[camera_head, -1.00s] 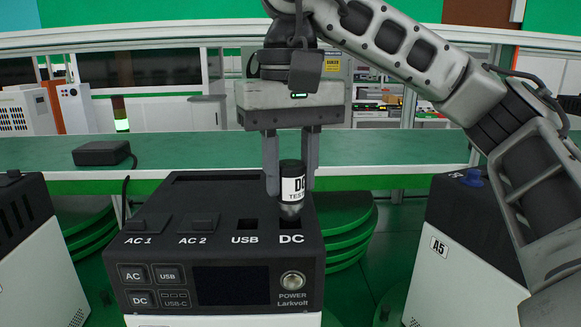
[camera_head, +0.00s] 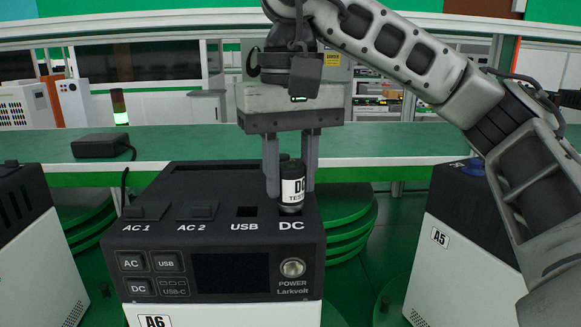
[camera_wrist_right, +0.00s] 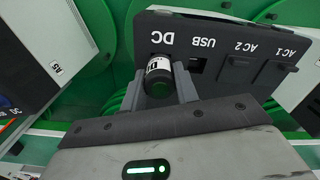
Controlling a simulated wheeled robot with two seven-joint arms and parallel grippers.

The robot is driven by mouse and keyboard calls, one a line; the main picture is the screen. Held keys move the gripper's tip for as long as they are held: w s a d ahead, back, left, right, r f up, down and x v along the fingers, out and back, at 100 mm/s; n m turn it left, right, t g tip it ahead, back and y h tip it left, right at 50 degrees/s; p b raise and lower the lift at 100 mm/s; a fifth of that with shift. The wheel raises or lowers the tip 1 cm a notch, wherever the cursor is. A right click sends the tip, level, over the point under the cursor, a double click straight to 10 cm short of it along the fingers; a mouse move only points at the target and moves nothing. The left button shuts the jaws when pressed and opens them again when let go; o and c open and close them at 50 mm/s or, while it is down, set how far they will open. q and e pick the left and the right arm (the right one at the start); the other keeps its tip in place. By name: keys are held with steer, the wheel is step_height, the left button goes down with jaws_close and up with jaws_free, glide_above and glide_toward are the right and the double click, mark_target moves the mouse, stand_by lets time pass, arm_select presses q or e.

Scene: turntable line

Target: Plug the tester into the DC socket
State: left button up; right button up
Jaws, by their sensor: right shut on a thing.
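The DC tester (camera_head: 292,188), a black cylinder with a white label, stands upright at the DC socket on the power station (camera_head: 210,250). It covers the socket, and its lower end meets the top face behind the DC lettering. My right gripper (camera_head: 291,180) is shut on the tester from above, one finger on each side. In the right wrist view the tester (camera_wrist_right: 158,80) sits between the fingers over the DC socket place. The station's USB socket (camera_head: 246,211) is open beside it. My left gripper is not in view.
Another station marked A5 (camera_head: 455,235) stands to the right, and one (camera_head: 35,255) stands at the left. A green bench (camera_head: 220,143) runs behind, with a black box (camera_head: 101,145) on it. AC 1 and AC 2 covers (camera_head: 197,211) are on the station top.

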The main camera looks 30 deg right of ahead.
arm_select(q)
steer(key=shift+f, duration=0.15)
arm_select(e)
steer(key=shift+f, duration=0.3)
steer(key=o, duration=1.1)
step_height(320, 180, up, 5)
steer(key=shift+f+p, duration=0.1)
steer(key=shift+p, duration=0.85)
step_height(320, 180, up, 5)
steer(key=shift+f, duration=0.2)
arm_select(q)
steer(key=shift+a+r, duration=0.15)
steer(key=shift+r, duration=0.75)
arm_select(e)
steer(key=shift+r, duration=3.3)
